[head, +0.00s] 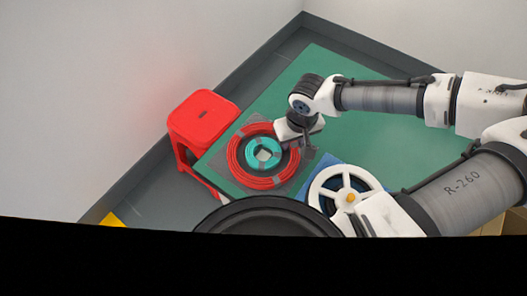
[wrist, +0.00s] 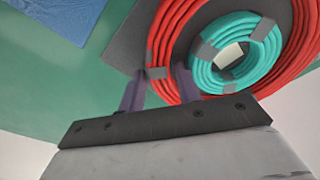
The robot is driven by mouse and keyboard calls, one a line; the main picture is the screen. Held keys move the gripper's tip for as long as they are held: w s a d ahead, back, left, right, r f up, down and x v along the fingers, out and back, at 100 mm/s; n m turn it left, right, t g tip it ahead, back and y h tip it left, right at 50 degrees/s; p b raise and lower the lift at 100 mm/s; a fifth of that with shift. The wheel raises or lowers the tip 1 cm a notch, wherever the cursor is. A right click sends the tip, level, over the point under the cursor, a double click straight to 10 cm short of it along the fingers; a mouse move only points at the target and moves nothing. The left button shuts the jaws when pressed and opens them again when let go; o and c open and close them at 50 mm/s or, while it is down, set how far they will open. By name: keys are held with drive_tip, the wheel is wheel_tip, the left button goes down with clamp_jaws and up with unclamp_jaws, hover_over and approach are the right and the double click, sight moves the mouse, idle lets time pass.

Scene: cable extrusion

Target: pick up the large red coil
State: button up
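The large red coil (head: 236,160) lies flat on a dark grey square mat, with grey tape bands around it. A smaller teal coil (head: 249,151) lies inside its ring. My gripper (head: 308,153) is at the red coil's right edge in the head view. In the wrist view my gripper (wrist: 160,85) has its two fingers apart, one on each side of the red coil's (wrist: 161,50) band near a grey tape. The teal coil (wrist: 203,72) is to the right of the fingers. Contact between fingers and coil cannot be made out.
A green table (head: 340,140) carries everything. A red stool (head: 203,117) stands at its left edge. A white spool (head: 323,184) lies on a blue mat nearer me. The dark grey mat (wrist: 125,45) shows under the coils. The table's far part is clear.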

drive_tip(key=shift+c, duration=0.4)
clamp_jaws()
drive_tip(key=shift+r, duration=0.1)
